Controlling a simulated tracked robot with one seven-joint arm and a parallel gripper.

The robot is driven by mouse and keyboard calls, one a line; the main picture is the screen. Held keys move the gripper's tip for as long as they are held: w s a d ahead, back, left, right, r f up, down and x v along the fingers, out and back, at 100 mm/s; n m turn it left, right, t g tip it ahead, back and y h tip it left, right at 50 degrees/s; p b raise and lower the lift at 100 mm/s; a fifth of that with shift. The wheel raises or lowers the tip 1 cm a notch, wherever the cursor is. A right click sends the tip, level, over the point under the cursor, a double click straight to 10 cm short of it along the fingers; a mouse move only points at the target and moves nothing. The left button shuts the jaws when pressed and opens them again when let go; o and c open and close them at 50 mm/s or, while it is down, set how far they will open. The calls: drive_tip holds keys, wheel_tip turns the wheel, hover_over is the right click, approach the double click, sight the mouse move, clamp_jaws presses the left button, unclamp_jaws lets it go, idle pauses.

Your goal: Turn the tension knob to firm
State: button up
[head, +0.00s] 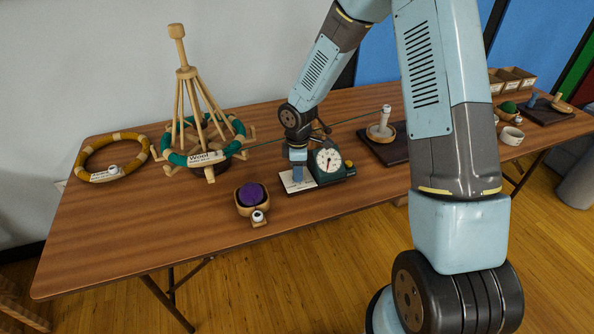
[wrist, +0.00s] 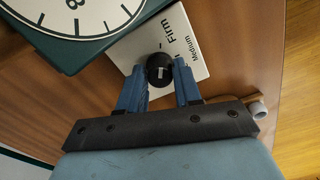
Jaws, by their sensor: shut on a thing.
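The tension knob (wrist: 158,64) is a small round black knob with a short white mark, on a white card (wrist: 197,62) printed "Firm" and "Medium". My gripper (wrist: 160,78) has its blue fingers on either side of the knob and is shut on it. I cannot tell for certain which setting the mark points to. In the head view my gripper (head: 298,170) points down over the card (head: 291,187) and hides the knob. The card lies beside a dark green box with a white dial (head: 328,161), which also shows in the wrist view (wrist: 75,12).
A wooden yarn swift (head: 190,100) with green wool stands left, beside a mustard hoop (head: 111,157). A purple ball (head: 252,195) sits in a wooden holder in front. A spindle (head: 385,120) stands on a dark board to the right. The table's front left is clear.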

drive_tip(key=shift+n, duration=0.4)
drive_tip(key=o, duration=1)
drive_tip(key=shift+o, duration=0.2)
wheel_tip(320, 180, up, 14)
drive_tip(key=shift+f, duration=0.15)
